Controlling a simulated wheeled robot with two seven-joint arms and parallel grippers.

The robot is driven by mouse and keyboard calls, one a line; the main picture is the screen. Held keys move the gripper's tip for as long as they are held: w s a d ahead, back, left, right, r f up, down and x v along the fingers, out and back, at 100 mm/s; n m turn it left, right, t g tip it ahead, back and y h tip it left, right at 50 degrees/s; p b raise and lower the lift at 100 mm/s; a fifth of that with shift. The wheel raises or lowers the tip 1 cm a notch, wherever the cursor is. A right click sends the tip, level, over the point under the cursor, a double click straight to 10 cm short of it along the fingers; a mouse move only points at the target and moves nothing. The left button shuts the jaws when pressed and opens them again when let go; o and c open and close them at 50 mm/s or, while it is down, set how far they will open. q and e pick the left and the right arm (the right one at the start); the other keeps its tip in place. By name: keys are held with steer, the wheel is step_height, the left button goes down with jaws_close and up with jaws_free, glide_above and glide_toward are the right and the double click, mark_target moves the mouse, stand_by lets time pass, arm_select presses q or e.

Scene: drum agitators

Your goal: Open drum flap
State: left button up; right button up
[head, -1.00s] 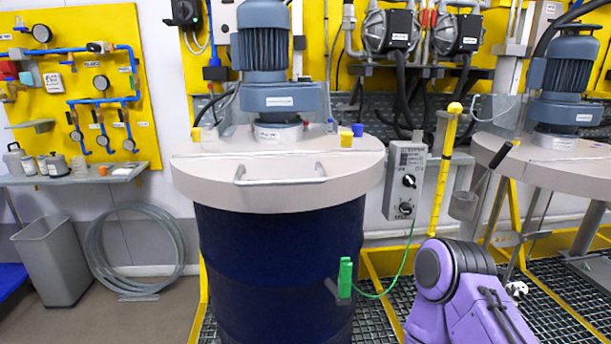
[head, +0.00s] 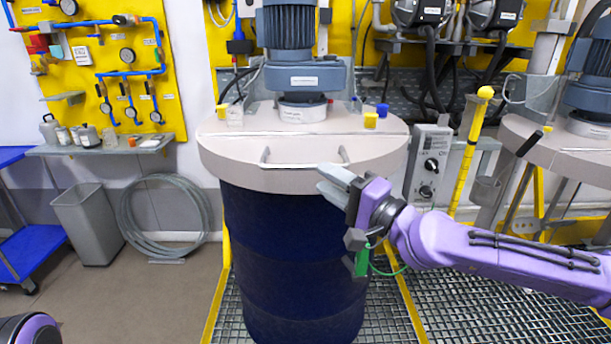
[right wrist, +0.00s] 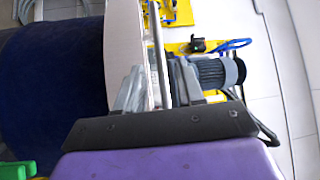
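The dark blue drum (head: 290,260) stands upright under a round pale lid with a motor on top. The flap (head: 270,172) is the front part of the lid and lies flat, level with the rest. Its metal bar handle (head: 290,164) runs along the front; the right end is partly hidden by my gripper. My right gripper (head: 328,182) comes in from the right at the handle's right end. In the right wrist view, the handle bar (right wrist: 157,45) passes between two separated grey fingers (right wrist: 157,88). I cannot tell whether they touch it. My left gripper is out of view.
A green clamp (head: 362,262) with a green wire is on the drum's right side. A grey control box (head: 428,165) and a yellow pole (head: 470,150) stand right of the drum. A second drum lid (head: 560,150) is farther right.

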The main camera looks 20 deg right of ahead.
mark_target(308, 168)
steer(key=x, duration=0.6)
steer(key=shift+w+a, duration=0.2)
steer(key=shift+c, duration=0.3)
jaws_close()
steer(key=shift+r, duration=0.1)
